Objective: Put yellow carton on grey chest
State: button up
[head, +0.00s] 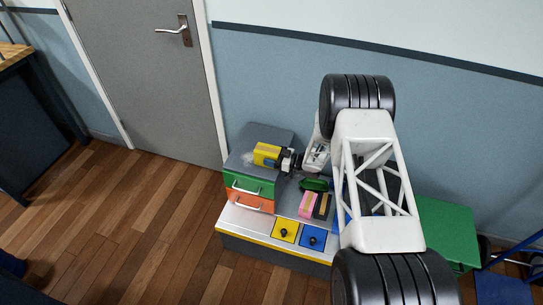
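The yellow carton (267,153) is in the head view, at the top of the grey chest (277,137). The chest has a flat grey top with a green drawer and an orange drawer in front. My gripper (287,161) comes in from the right and its dark fingers meet the carton's right end; it appears shut on the carton. The fingertips are small and partly hidden. I cannot tell whether the carton touches the grey top or is held slightly above it.
The chest stands on a low grey bench (258,224) with a yellow front edge. A pink block (307,204), a green item (314,184), a yellow panel (285,230) and a blue panel (312,238) are to its right. A green box (447,228) is farther right. The wall is close behind.

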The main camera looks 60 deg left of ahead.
jog(key=shift+o, duration=1.3)
jog(key=shift+r, duration=0.15)
jog(key=v, duration=1.2)
jog(key=shift+r, duration=0.1)
